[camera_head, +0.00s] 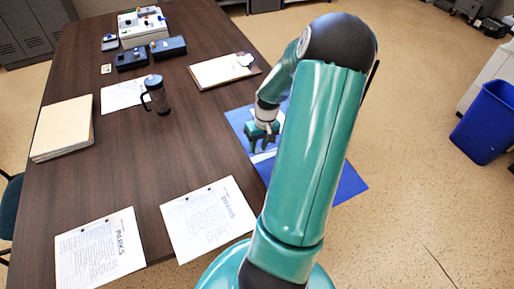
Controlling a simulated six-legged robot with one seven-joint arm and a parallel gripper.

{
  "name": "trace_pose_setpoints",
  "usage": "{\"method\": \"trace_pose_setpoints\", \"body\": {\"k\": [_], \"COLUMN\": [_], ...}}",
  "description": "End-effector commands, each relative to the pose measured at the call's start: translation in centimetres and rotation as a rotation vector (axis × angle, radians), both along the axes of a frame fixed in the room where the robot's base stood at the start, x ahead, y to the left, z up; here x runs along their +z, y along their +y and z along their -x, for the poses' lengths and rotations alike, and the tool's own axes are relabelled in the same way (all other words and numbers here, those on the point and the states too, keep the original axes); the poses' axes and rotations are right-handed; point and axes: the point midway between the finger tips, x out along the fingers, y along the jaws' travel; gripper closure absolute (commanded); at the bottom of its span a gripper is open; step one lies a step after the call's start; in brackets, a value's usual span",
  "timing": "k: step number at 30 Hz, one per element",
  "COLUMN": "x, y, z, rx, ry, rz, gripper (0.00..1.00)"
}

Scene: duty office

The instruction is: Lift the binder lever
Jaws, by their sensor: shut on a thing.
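The open blue binder (348,184) lies at the right edge of the dark table, part of it reaching past the edge. A pale strip (262,157) shows on it just below my gripper. My gripper (263,146) points down over the left part of the binder and is shut on the binder lever. The lever itself is too small and covered by the fingers to make out. My teal arm hides the middle of the binder.
Two printed sheets (208,218) lie at the table's near end. A blue bin (485,122) stands on the floor at right.

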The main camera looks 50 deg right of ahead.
Motion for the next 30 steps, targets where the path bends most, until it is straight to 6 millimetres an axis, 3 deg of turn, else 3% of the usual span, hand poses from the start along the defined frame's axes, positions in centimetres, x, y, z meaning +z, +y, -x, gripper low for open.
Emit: {"method": "trace_pose_setpoints", "body": {"k": [15,30], "x": [3.6,4.8], "y": [-3.5,-5.6], "z": [1.7,2.9], "rx": [-0.003,-0.001], "ry": [-0.211,-0.320], "rz": [-0.387,-0.599], "gripper": [1.00,1.00]}}
